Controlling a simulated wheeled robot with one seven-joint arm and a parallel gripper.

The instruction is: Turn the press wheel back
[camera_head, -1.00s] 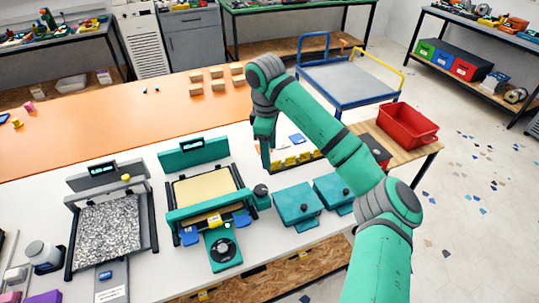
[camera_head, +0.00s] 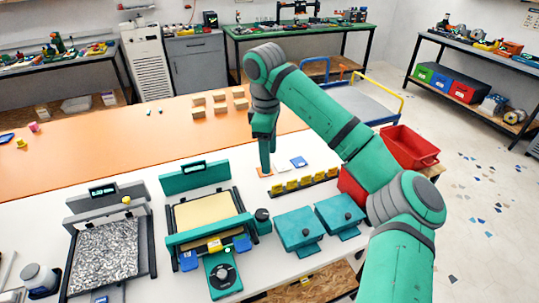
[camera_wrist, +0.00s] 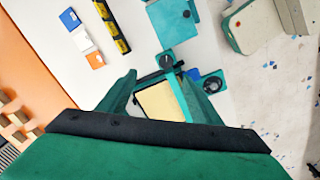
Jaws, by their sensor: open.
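The teal press (camera_head: 205,215) stands on the white bench with a beige bed. A dark round knob (camera_head: 262,214) sits at the right end of its crossbar, and a black dial (camera_head: 223,276) lies on its front panel. I cannot tell for sure which is the press wheel. In the wrist view the knob (camera_wrist: 166,61) and the dial (camera_wrist: 212,83) both show. My gripper (camera_head: 266,172) points down above the bench, behind the knob and apart from it. In the wrist view its two fingers (camera_wrist: 160,76) are spread, with nothing held between them.
A grey press (camera_head: 105,250) stands to the left. Two teal boxes (camera_head: 299,232) stand right of the knob. A row of yellow holders (camera_head: 305,180) and small cards (camera_head: 299,162) lie near my gripper. A red crate (camera_head: 408,148) is at the right.

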